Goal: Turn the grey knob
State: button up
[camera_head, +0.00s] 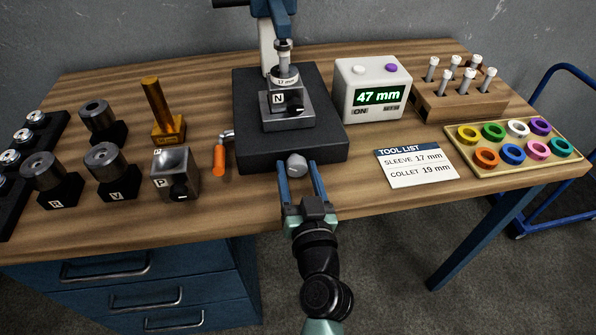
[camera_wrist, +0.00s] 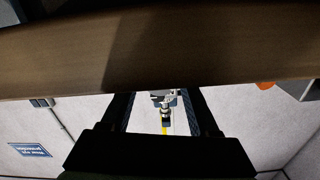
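The grey knob (camera_head: 297,165) is a small faceted piece at the front side of the black base plate of the press-like stand (camera_head: 252,148). My gripper (camera_head: 298,172) is open in front of the stand, above the table's front edge. Its two blue fingers point at the stand, and the knob shows between their tips with a little gap on each side. I cannot tell how deep the knob sits between them. In the wrist view both dark fingers (camera_wrist: 160,100) are apart, and I cannot make out the knob there.
A white display box (camera_head: 372,92) reads 47 mm, right of the stand. A tool list card (camera_head: 416,167) lies right of my gripper. An orange-handled tool (camera_head: 219,160) and a P-marked block (camera_head: 175,174) are to the left. A coloured ring tray (camera_head: 489,170) is far right.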

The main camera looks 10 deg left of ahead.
jog(key=shift+o, duration=0.9)
jog(key=shift+s, duration=0.1)
jog(key=b+v, duration=0.3)
jog(key=v, duration=1)
